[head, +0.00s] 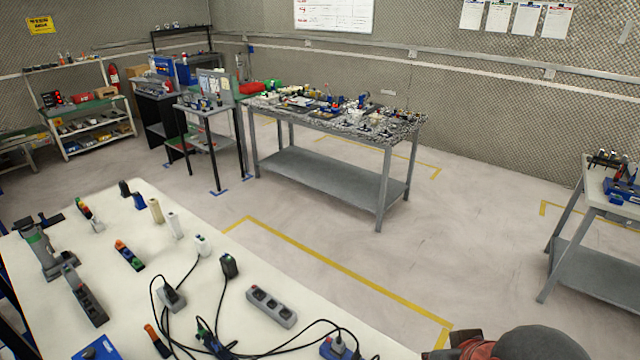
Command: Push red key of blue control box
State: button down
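Several blue items could be the blue control box, and I cannot tell which one is. A blue box (97,349) is cut off by the bottom edge of the head view, on the white table. Another blue piece (338,348) with a dark plug and cable sits further right on that table, also at the bottom edge. I cannot make out a red key on either. Part of my arm shows dark and rounded at the bottom right, beyond the table's edge. My gripper's fingers are not in view.
The white table (300,335) holds power strips (271,306), loose black cables and small upright tools. A grey workbench (330,175) crowded with parts stands behind. Another bench (585,265) is at right. Open floor with yellow lines lies between.

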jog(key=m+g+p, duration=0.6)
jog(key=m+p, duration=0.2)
send_over(327, 338)
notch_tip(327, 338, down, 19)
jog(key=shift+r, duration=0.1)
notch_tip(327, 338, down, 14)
jog(key=shift+b, duration=0.85)
